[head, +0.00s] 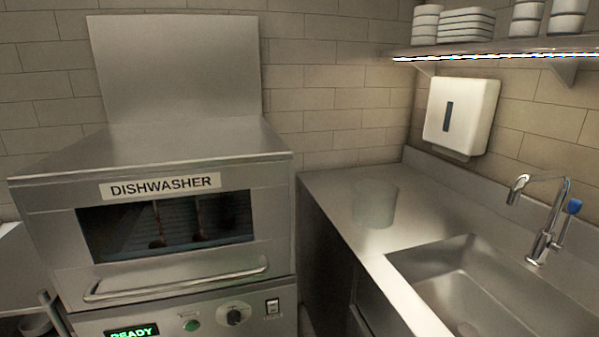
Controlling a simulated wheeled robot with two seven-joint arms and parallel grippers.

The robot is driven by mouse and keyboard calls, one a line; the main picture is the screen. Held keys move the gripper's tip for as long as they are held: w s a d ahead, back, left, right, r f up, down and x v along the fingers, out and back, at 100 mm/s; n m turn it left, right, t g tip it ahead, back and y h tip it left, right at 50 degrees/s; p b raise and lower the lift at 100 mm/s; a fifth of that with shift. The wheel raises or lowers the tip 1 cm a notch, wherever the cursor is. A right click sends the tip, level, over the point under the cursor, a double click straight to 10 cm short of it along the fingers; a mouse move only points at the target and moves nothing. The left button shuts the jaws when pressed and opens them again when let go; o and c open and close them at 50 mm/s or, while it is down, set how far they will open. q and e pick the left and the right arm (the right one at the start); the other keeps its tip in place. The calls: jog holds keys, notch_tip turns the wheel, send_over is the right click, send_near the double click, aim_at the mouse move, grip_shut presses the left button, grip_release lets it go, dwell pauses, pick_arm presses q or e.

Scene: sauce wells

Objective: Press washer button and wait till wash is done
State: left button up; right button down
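The dishwasher (268,230) is a steel box at the left of the head view, labelled "DISHWASHER". Its front door is shut, with a long handle (178,284) below a dark window (165,226). Through the window I see a rack and a few dark upright items, too dim to name. Neither gripper is in view.
A steel counter (330,185) right of the dishwasher holds a translucent container (375,206). Further right are a sink (470,285) and tap (545,225). A paper dispenser (461,116) hangs on the wall under a shelf (500,50) with stacked white dishes.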

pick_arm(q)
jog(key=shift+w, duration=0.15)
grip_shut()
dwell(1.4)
